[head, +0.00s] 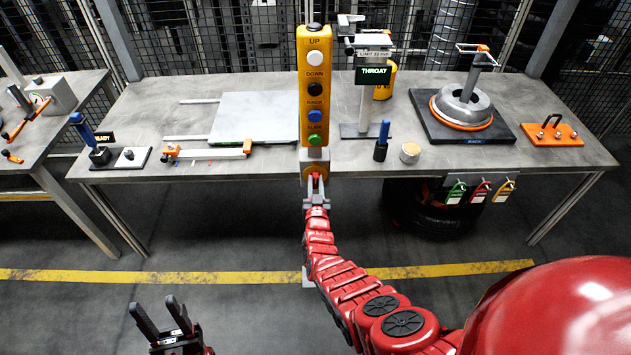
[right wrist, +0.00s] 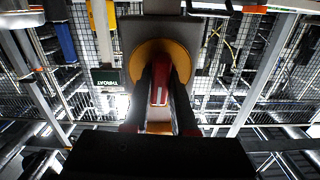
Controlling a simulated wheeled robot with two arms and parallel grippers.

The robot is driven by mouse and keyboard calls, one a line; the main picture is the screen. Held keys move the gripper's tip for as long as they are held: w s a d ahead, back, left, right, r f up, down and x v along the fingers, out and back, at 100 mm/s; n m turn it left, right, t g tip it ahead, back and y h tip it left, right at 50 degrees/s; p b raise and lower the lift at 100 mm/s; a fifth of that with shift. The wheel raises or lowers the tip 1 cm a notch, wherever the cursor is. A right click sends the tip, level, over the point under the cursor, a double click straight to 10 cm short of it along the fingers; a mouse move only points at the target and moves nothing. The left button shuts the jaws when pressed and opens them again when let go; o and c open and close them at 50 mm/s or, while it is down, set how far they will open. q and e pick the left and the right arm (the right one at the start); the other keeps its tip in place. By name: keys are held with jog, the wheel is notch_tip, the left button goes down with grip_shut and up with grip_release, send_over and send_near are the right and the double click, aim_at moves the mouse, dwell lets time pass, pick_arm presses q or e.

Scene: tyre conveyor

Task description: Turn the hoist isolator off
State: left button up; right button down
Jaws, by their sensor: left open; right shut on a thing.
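The hoist isolator is a yellow disc (head: 308,171) with a red handle (head: 317,177), mounted on a grey box under the yellow pendant. In the right wrist view the yellow disc (right wrist: 150,50) fills the upper middle, and the red handle (right wrist: 158,88) sits between the dark fingers. My right gripper (head: 316,187) is shut on this red handle. The fingers and wrist hide part of the disc. My left gripper (head: 158,306) is open and empty at the lower left, well away from the isolator and above the floor.
The yellow pendant (head: 314,90) with several buttons hangs above the isolator. The grey workbench (head: 270,168) behind it holds a THROAT gauge stand (head: 365,105), a hub fixture (head: 463,110) and an orange plate (head: 552,134). Several coloured padlocks (head: 480,190) hang at the bench's front right.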

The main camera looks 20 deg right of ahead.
jog(key=shift+n, duration=0.5)
jog(key=c, duration=0.7)
grip_release()
jog(key=shift+p+v, duration=3.35)
jog(key=shift+v, duration=5.4)
jog(key=shift+r, duration=0.1)
